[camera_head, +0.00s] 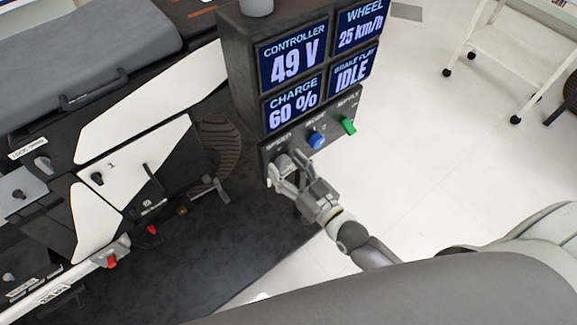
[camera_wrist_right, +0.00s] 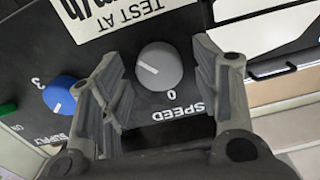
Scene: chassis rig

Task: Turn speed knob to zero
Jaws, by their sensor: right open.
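The speed knob (camera_wrist_right: 159,66) is a round grey dial on the dark control panel (camera_wrist_right: 190,112). In the right wrist view its white mark is on the left part of its face, and the printed 0 is below the knob. My right gripper (camera_head: 286,173) is at the speed end of the panel in the head view. Its fingers are open, one on each side of the knob in the wrist view, with visible gaps to it. In the head view the gripper largely covers the knob. My left gripper is not in view.
A blue knob (camera_head: 317,141) and a green supply switch (camera_head: 349,126) sit along the same panel. The screens above (camera_head: 293,61) read 49 V, 25 km/h, 60 % and IDLE. A chassis rig (camera_head: 132,140) stands at left; a white cart (camera_head: 510,50) is at upper right.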

